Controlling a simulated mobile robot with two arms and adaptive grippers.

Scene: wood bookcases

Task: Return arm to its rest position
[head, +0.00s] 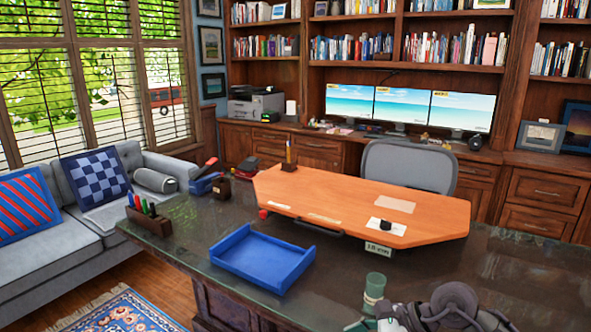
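Grey rounded links of one of my arms show at the bottom edge, right of centre, low over the front of the dark desk (205,238). No gripper fingers can be made out on them. My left gripper is not in view. I cannot make out my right gripper either. Nothing is seen held. A green cylindrical container (374,290) stands just left of the arm links.
An empty blue tray (262,262) lies on the desk. An orange wooden board (340,200) spans its back. A pen holder (150,220) stands at the left corner. A grey chair (409,166) is behind, a sofa (35,270) at left. Desk right of the board looks clear.

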